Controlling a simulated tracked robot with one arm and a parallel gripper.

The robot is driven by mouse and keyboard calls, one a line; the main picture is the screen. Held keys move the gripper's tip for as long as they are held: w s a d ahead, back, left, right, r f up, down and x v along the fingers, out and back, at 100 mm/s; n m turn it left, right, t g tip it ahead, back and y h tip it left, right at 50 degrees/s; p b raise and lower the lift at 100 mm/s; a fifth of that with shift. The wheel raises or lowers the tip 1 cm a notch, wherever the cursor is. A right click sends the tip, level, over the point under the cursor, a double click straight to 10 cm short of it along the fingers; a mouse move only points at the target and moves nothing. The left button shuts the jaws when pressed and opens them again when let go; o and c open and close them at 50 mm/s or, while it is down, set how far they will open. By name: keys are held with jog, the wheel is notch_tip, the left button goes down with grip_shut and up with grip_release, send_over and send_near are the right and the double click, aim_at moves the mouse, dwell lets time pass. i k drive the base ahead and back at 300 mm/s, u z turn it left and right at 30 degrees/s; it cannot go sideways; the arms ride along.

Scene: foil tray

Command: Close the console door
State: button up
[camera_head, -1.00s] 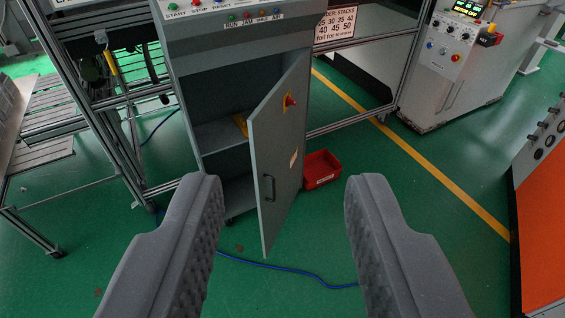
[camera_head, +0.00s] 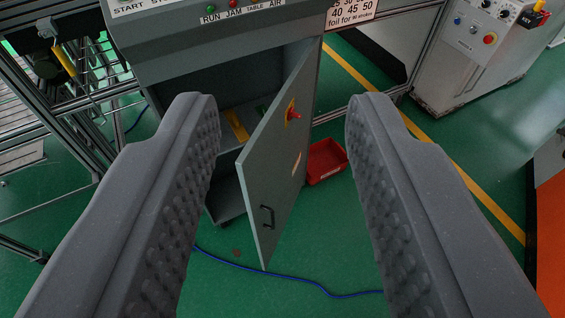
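The grey console (camera_head: 170,75) stands ahead, left of centre, with its cabinet open. Its door (camera_head: 262,175) is swung out toward me, hinged on the right side of the cabinet. The door has a black handle (camera_head: 267,217) low down and a red knob on a yellow plate (camera_head: 292,113) higher up. My gripper (camera_head: 282,105) is open and empty. Its two fingers frame the door in the picture, and I see no contact. The left finger covers part of the cabinet's left side and interior.
A red bin (camera_head: 326,163) sits on the floor right of the door. A blue cable (camera_head: 300,283) crosses the green floor in front. A frame (camera_head: 75,100) stands left, a grey control cabinet (camera_head: 475,60) at back right, and an orange unit (camera_head: 551,240) at the right edge.

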aim_at(271, 167)
jog(key=z, duration=0.15)
jog(key=k, duration=1.1)
jog(key=u, duration=0.65)
jog(key=i, duration=1.6)
jog(key=z, duration=0.8)
